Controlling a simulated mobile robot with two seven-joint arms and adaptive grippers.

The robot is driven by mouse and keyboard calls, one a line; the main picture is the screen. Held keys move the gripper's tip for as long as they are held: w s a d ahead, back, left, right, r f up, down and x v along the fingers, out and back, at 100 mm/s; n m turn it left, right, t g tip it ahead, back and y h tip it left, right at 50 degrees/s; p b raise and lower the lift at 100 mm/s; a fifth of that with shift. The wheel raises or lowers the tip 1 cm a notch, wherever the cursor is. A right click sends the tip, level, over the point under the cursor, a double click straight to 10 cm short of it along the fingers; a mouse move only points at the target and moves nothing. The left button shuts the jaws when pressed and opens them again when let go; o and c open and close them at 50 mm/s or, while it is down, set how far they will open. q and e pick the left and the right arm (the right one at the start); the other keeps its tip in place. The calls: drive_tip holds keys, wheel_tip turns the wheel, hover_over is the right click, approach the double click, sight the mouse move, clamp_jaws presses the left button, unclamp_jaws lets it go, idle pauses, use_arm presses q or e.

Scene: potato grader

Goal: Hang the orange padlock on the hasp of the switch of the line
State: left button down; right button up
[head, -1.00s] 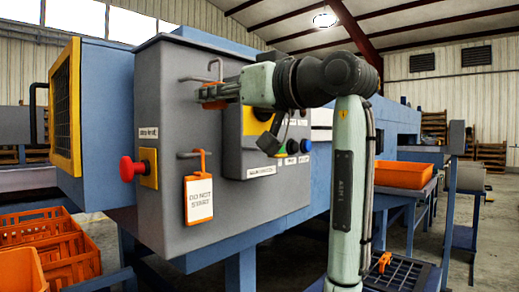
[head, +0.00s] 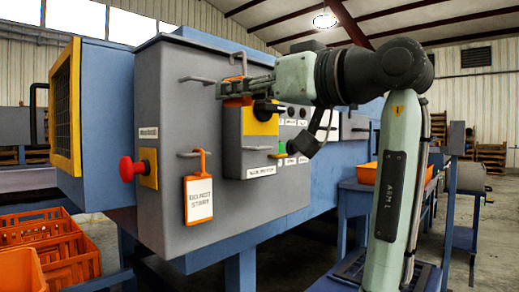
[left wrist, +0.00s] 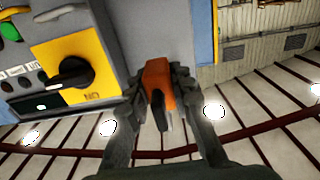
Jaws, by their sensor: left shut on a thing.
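My left gripper (head: 235,92) is shut on the orange padlock (head: 239,102), held upright with its shackle pointing up, in front of the grey cabinet. The padlock also shows between the fingers in the left wrist view (left wrist: 158,80). The switch, a black rotary handle on a yellow plate (head: 262,122), is just right of and below the padlock, partly behind my gripper. In the left wrist view the switch (left wrist: 70,72) appears turned over, beside the padlock and apart from it. I cannot make out the hasp. My right gripper is not in view.
A grey peg (head: 197,80) sticks out left of the padlock. A "do not start" tag (head: 199,199) hangs from a lower peg. A red stop button (head: 131,168) is at the left. Orange crates (head: 45,240) stand lower left. Another orange crate (head: 368,174) is behind my arm.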

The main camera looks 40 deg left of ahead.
use_arm(q)
drive_tip(key=w+d+f+b, duration=0.2)
drive_tip(key=w+d+f, duration=0.3)
drive_tip(key=f, duration=0.1)
drive_tip(key=b, duration=0.2)
approach(251, 172)
drive_tip(key=shift+w+a+r+p, duration=0.1)
drive_tip(key=shift+a+r, duration=0.15)
drive_tip(key=shift+a, duration=0.75)
drive_tip(key=shift+w+a+r+p, duration=0.15)
drive_tip(key=shift+a+r, duration=0.1)
drive_tip(key=shift+a, duration=0.75)
drive_tip(key=shift+w+a+r+p, duration=0.1)
drive_tip(key=shift+a+r, duration=0.15)
drive_tip(key=shift+a, duration=0.8)
drive_tip(key=shift+a+f, duration=0.1)
drive_tip(key=shift+a, duration=0.05)
drive_tip(key=shift+f+b, duration=0.2)
drive_tip(key=shift+b, duration=0.1)
drive_tip(key=shift+f+b, duration=0.35)
drive_tip(key=shift+f, duration=0.05)
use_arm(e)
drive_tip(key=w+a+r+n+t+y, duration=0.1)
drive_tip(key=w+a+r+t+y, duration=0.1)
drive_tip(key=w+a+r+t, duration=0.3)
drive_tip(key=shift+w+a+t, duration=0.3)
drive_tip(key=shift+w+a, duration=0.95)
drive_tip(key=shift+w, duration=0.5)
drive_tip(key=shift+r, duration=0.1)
